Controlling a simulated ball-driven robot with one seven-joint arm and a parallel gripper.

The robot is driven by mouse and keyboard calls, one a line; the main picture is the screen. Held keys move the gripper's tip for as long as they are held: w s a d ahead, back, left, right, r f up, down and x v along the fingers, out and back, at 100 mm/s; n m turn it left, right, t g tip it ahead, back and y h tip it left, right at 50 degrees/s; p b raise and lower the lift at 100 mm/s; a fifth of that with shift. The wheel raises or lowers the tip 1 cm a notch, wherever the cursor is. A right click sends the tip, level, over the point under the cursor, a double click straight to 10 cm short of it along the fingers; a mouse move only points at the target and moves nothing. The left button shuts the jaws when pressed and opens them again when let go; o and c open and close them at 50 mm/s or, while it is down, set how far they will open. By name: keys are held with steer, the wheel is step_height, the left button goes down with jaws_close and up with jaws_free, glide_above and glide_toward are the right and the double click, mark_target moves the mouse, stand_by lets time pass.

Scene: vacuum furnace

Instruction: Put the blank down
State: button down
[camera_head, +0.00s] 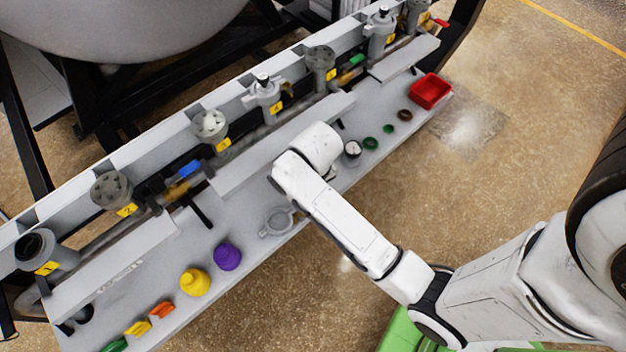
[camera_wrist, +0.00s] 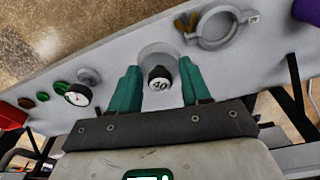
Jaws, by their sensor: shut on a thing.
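My gripper (camera_wrist: 160,82) shows in the wrist view, with its two teal fingers on either side of a black knob marked 40, which I take to be the blank (camera_wrist: 160,80). A pale grey round disc (camera_wrist: 157,52) shows just beyond the knob; I cannot tell whether it is part of the blank. The blank is over the grey shelf (camera_wrist: 115,45); whether it touches the shelf cannot be told. In the head view my arm hides the gripper and the blank.
A grey clamp ring (camera_head: 278,220) lies on the shelf, then a purple cap (camera_head: 228,257) and a yellow one (camera_head: 195,282). On the other side are a gauge (camera_head: 352,150), green rings (camera_head: 370,143) and a red tray (camera_head: 430,91). Valves line the back.

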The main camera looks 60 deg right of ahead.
steer(key=d+f, duration=0.2)
steer(key=w+d+f, duration=0.1)
steer(key=d+f, duration=0.1)
steer(key=w+d+f, duration=0.1)
steer(key=d+f, duration=0.1)
steer(key=shift+w+d+f, duration=0.1)
steer(key=shift+d+f, duration=0.4)
steer(key=shift+f, duration=1.55)
steer(key=shift+f+b, duration=0.15)
steer(key=shift+b, duration=0.2)
steer(key=c, duration=0.5)
jaws_free()
